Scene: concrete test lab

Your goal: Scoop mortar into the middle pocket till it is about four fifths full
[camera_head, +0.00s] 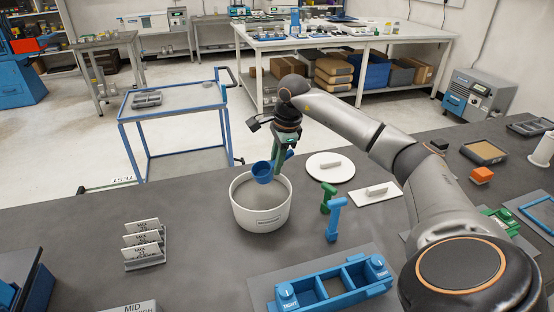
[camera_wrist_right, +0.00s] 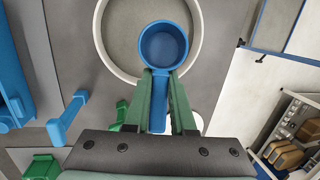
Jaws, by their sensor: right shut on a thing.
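My right gripper (camera_head: 281,162) is shut on the handle of a blue scoop (camera_head: 262,172). It holds the scoop over the white tub (camera_head: 260,219), near its far rim. In the wrist view the scoop's round cup (camera_wrist_right: 163,46) looks blue inside, with no clear load. The tub holds grey mortar (camera_head: 258,196) with a smooth surface. The blue three-pocket mould (camera_head: 312,300) lies at the front of the table. Its middle pocket (camera_head: 333,287) shows a brownish-grey inside; I cannot tell how full it is. My left gripper is not in view.
A blue tool (camera_head: 335,219) and a green one (camera_head: 327,199) stand right of the tub. A white disc (camera_head: 330,166) and a white plate (camera_head: 375,194) lie behind them. A card rack (camera_head: 145,250) stands left. The table left of the tub is mostly clear.

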